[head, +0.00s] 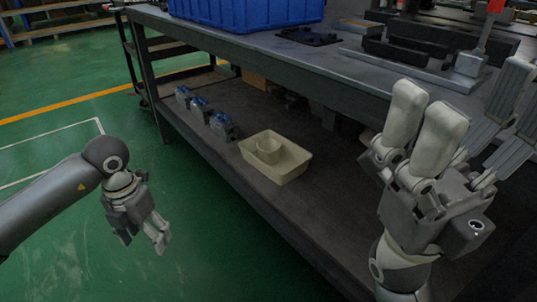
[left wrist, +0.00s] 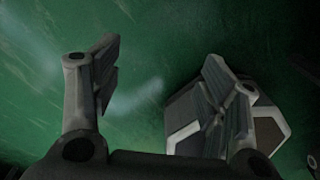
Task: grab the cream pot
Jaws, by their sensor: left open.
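My left gripper (head: 144,238) is open and empty over the green floor, left of the shelf and well apart from the pot. In the left wrist view its two fingers (left wrist: 160,60) are spread with green floor between them. My right gripper (head: 467,92) is raised at the right, pointing up, with its fingers apart and nothing between them. It is apart from the pot.
Several grey-and-blue valve blocks (head: 205,111) stand in a row on the shelf (head: 240,168), left of the tray. The bench top (head: 300,55) overhangs the shelf and carries a blue crate (head: 245,12) and dark metal parts. The floor around my left arm is clear.

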